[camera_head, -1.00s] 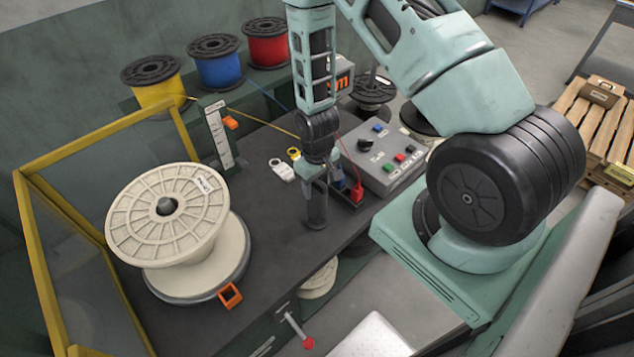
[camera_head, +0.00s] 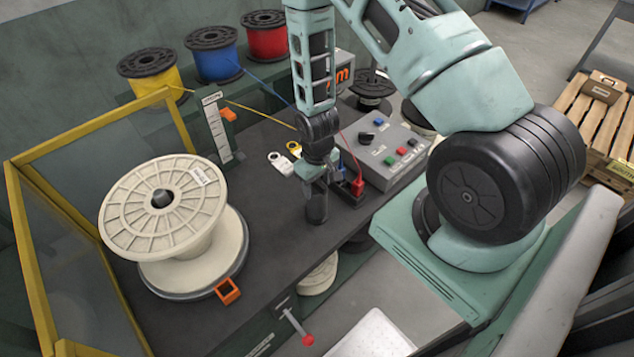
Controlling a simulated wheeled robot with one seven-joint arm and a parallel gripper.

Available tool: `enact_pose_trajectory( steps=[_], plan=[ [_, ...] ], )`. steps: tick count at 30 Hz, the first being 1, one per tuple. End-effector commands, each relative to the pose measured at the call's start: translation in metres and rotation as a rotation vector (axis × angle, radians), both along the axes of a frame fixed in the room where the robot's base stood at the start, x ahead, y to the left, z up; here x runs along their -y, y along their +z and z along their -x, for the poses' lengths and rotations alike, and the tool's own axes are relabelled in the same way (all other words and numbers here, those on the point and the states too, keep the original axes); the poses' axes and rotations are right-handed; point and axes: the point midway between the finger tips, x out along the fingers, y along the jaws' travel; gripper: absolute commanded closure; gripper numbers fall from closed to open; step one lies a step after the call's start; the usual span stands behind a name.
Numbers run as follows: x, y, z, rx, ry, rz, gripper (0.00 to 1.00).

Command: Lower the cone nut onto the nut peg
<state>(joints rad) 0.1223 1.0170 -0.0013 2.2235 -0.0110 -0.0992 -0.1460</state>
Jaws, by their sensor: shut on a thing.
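My gripper (camera_head: 316,203) points down over the dark bench, right of the large cream spool. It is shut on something. A dark, rounded shape shows at its lower end, but I cannot separate jaws from cone nut there. I cannot make out the nut peg; the hand and forearm cover the bench directly behind. The cream spool (camera_head: 140,212) sits on a grey round base at the left, with a dark rounded hub end (camera_head: 162,198) at its centre. The gripper is well clear of this spool.
A grey control box (camera_head: 392,152) and a black holder with a red plug (camera_head: 358,187) stand close right of the gripper. White tags (camera_head: 281,163) lie behind left. A yellow frame (camera_head: 35,265) borders the left side. Bare bench (camera_head: 275,225) lies between spool and gripper.

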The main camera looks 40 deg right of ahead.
Motion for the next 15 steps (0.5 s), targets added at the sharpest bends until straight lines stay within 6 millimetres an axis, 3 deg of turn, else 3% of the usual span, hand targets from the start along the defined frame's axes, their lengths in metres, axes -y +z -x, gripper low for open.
enact_pose_trajectory(
  steps=[15],
  plan=[
    [0.0000, -0.0072, -0.0001, 0.000, 0.000, 0.000, 1.00]
  ],
)
